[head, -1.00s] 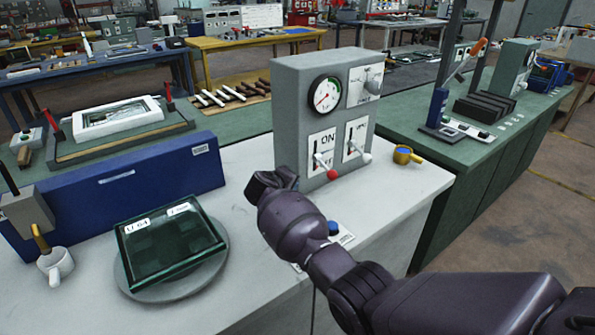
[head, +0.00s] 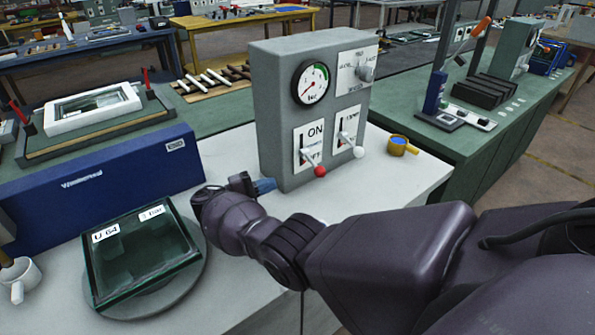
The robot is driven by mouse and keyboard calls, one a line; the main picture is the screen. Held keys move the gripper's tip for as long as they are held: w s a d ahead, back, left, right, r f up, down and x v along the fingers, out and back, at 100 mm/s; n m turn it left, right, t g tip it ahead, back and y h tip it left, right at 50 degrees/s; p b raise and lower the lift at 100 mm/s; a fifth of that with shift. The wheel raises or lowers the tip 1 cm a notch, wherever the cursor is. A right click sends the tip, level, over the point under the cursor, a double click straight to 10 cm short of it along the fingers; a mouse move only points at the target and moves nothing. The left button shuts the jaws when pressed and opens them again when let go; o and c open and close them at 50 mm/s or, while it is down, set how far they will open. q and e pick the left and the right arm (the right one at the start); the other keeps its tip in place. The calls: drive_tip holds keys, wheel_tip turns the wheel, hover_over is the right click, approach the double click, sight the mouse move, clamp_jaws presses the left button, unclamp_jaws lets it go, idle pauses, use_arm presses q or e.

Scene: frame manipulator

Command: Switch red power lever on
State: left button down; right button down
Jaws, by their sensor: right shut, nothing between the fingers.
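The grey control box (head: 262,110) stands upright on the white bench. Its red-knobbed power lever (head: 320,171) points down and outward, below the "ON" label on the lower left of the front panel. My right gripper (head: 265,186) is at the box's lower left, left of the red knob and apart from it. Its bluish fingertips look shut and empty, pointing right towards the box's lower left edge; whether they touch the box I cannot tell. My left gripper is not in view.
A white-knobbed lever (head: 358,152) sits right of the red one. A gauge (head: 313,83) and a rotary knob (head: 366,73) are above. A glass-topped case (head: 140,255) and a blue box (head: 100,190) are at left.

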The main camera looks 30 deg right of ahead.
sight(320, 172)
drive_tip(key=shift+s+a+r, duration=0.1)
drive_tip(key=shift+s, duration=0.25)
drive_tip(key=shift+w, duration=0.1)
drive_tip(key=shift+d+r, duration=0.1)
drive_tip(key=shift+d, duration=0.65)
drive_tip(key=p+x, duration=0.2)
drive_tip(key=x, duration=0.6)
drive_tip(key=shift+s+d, duration=0.3)
